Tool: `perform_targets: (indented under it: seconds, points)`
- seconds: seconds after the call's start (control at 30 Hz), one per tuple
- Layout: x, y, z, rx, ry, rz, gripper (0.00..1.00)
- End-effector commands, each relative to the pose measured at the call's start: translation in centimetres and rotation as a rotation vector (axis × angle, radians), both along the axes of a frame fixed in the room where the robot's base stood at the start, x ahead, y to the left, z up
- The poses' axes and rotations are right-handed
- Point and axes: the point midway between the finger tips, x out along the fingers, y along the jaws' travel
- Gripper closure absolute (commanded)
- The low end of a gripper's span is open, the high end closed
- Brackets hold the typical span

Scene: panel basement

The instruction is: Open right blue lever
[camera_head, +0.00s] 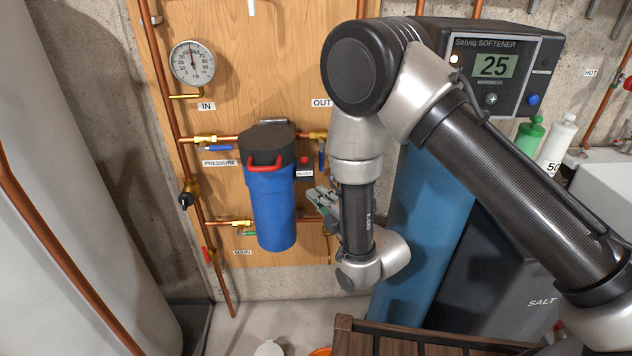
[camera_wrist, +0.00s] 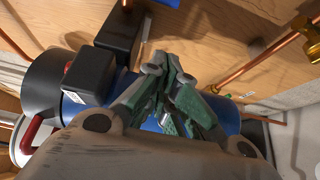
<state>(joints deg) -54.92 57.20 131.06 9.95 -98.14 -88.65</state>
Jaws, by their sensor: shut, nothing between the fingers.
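The right blue lever (camera_head: 321,159) hangs down from the brass valve (camera_head: 318,136) under the OUT label, across the line of its pipe. My gripper (camera_head: 316,196) is shut and empty, a little below the lever and beside the right side of the blue filter housing (camera_head: 272,212). In the wrist view my green-padded fingers (camera_wrist: 160,70) come together in front of the blue housing. A blue piece (camera_wrist: 165,3) at the top edge of that view looks like the lever, mostly cut off. I cannot tell whether the fingers touch anything.
The filter has a red handle (camera_head: 265,163). A left blue lever (camera_head: 218,148) lies along the pipe by PRESSURE. A red knob (camera_head: 304,160) sits above the BLEED label. The softener (camera_head: 492,68) is to the right. A wooden slatted surface (camera_head: 390,342) is below.

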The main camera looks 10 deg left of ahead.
Motion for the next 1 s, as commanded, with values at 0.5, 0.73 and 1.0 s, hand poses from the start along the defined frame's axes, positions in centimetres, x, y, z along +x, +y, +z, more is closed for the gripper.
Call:
perform_targets:
  seconds: [0.5,0.73,1.0]
  points:
    - [6.8,6.8,0.1,0.004,-0.002,-0.001,1.0]
    - [8.2,4.0,0.0,-0.001,0.002,-0.002,1.0]
    - [8.6,3.2,0.0,0.001,0.001,0.0,1.0]
